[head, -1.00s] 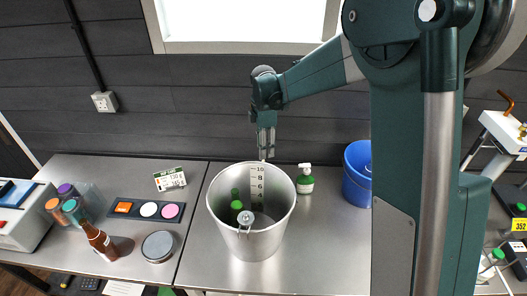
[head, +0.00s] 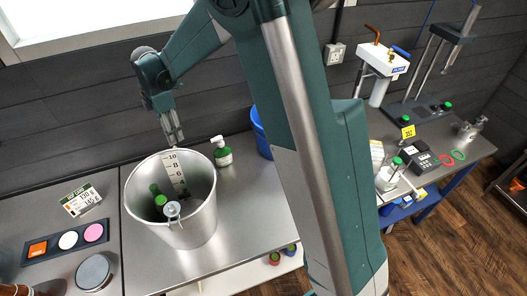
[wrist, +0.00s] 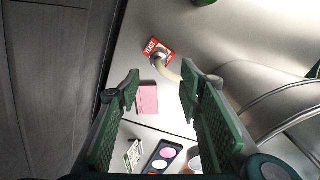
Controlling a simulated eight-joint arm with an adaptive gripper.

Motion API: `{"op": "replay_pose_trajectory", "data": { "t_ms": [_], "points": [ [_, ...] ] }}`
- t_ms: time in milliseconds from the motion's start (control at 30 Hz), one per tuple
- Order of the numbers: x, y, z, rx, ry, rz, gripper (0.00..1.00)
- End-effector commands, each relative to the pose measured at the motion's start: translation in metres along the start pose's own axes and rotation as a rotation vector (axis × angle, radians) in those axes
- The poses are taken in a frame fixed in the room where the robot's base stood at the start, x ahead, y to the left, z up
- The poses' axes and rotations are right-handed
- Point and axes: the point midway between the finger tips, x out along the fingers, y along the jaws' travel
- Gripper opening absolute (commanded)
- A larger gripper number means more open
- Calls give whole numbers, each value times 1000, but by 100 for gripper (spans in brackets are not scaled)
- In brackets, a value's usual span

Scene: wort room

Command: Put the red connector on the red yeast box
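My gripper (head: 174,138) hangs above the table just behind the steel bucket (head: 200,228). In the wrist view my gripper (wrist: 159,78) has its green fingers wide apart with nothing held between them. Beyond the fingertips lies a red-and-white YEAST packet or box (wrist: 152,45). A pale curved piece with a round grey end (wrist: 168,68) overlaps its lower edge; I cannot tell what it is. The head view does not show the red yeast box, as the bucket blocks that area. I cannot identify the red connector with certainty.
A red ring (head: 458,155) and a green ring (head: 445,160) lie on the right bench.

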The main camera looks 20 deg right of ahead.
Motion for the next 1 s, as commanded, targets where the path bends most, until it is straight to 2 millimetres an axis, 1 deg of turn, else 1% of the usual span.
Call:
{"op": "replay_pose_trajectory", "data": {
  "t_ms": [167, 367, 700, 1000],
  "points": [
    [-19, -15, 10, 74, -1, 23, 37],
    [-49, -43, 27, 207, 1, 65, 37],
    [-97, -98, 54, 458, 15, 144, 37],
    [-129, -150, 73, 678, 39, 215, 37]
  ]
}}
